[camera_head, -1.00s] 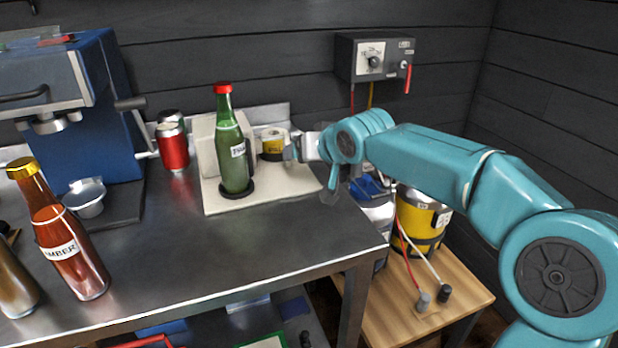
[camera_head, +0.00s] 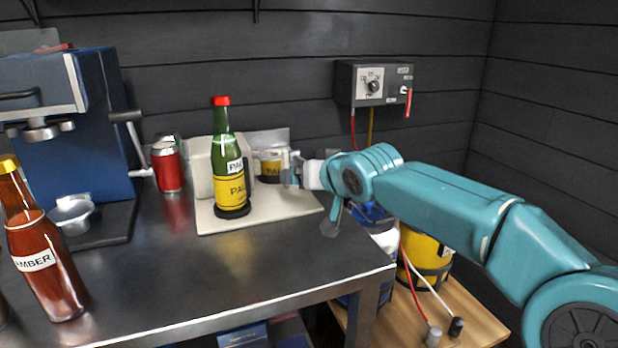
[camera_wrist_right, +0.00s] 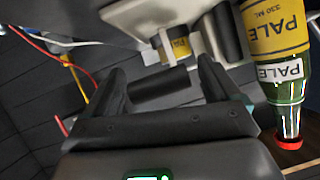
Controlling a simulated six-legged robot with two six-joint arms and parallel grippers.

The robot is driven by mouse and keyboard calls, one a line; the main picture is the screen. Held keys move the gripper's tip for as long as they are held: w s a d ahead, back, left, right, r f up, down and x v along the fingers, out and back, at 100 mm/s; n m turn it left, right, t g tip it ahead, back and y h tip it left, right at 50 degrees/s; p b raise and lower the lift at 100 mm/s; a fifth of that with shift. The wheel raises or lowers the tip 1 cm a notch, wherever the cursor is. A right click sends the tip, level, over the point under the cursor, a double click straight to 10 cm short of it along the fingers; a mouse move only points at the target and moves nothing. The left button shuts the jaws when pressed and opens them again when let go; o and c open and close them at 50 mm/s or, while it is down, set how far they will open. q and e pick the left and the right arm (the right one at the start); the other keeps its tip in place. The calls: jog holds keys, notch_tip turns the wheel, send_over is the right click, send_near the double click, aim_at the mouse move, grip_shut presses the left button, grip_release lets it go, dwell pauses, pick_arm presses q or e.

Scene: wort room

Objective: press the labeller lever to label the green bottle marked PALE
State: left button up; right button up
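The green bottle (camera_head: 230,160) stands upright on the labeller's pale base plate (camera_head: 275,212). It has a yellow PALE label on its body and a white one on its neck. It also shows upside down in the wrist view (camera_wrist_right: 285,70). The labeller's pale body (camera_head: 202,168) stands behind the bottle, with a yellow label roll (camera_head: 271,167) beside it. My right gripper (camera_wrist_right: 160,85) is at the labeller's right side. Its dark fingers are apart, with a dark bar, apparently the lever's handle (camera_wrist_right: 160,84), between them. Contact is unclear. My left gripper is out of view.
A red can (camera_head: 167,168) and a blue machine (camera_head: 85,140) stand to the left. An AMBER bottle (camera_head: 42,262) is at the front left. The front middle of the steel table (camera_head: 200,280) is clear. A control box (camera_head: 374,84) hangs on the wall.

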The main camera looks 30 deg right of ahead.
jog(key=shift+o, duration=0.2)
jog(key=p+v, duration=0.1)
jog(key=v, duration=1.5)
jog(key=shift+r, duration=0.2)
jog(key=shift+s, duration=0.1)
